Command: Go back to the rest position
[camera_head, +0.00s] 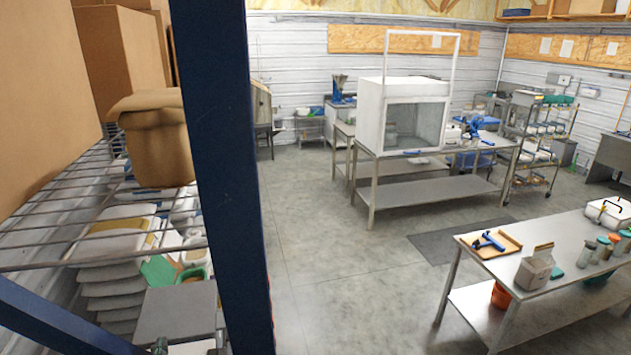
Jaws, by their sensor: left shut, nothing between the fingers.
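My left gripper (160,345) shows only as a small dark piece at the bottom edge, left of the blue upright. It is shut and holds nothing. It is low beside the rack, near a grey flat-topped block (178,312); I cannot tell whether they touch. Most of the gripper and its arm is outside the frame. My right gripper is not in view.
A rack with a blue post (222,170) and wire shelf (60,250) stands close on the left, with boxes, a brown tub (158,140) and stacked bags (110,290). Open floor (330,260) lies right of it. A steel table (540,295) stands at the right.

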